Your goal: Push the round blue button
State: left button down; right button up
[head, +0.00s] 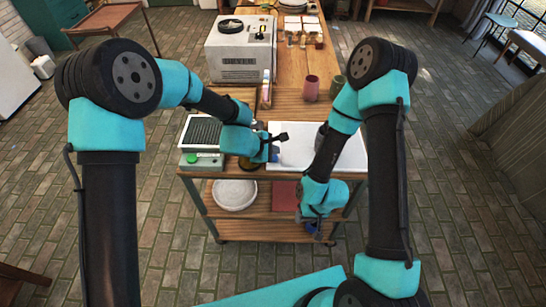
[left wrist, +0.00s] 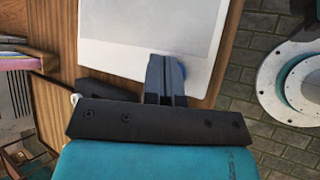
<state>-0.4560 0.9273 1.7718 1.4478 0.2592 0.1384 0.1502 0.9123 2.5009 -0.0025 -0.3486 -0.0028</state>
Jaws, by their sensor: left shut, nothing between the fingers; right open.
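That gripper is shut and empty, over the left edge of the white board (head: 295,152). In the left wrist view its closed fingers (left wrist: 165,76) overlap the edge of the white board (left wrist: 150,30). My right gripper (head: 312,228) is open and hangs low in front of the cart; its fingertips are hard to see.
A green button (head: 192,158) sits on a small device at the cart's left, below a dark ribbed panel (head: 202,133). A pink cup (head: 311,88) stands behind the board. A white machine (head: 240,55) stands farther back. A white bowl (head: 234,194) is on the lower shelf.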

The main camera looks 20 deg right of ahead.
pick_arm(q)
jog(key=shift+f, duration=0.2)
dwell(0.4)
jog(key=shift+f, duration=0.3)
jog(key=shift+f, duration=0.45)
dwell(0.9)
jog(key=shift+r, duration=0.95)
jog(key=shift+r, duration=3)
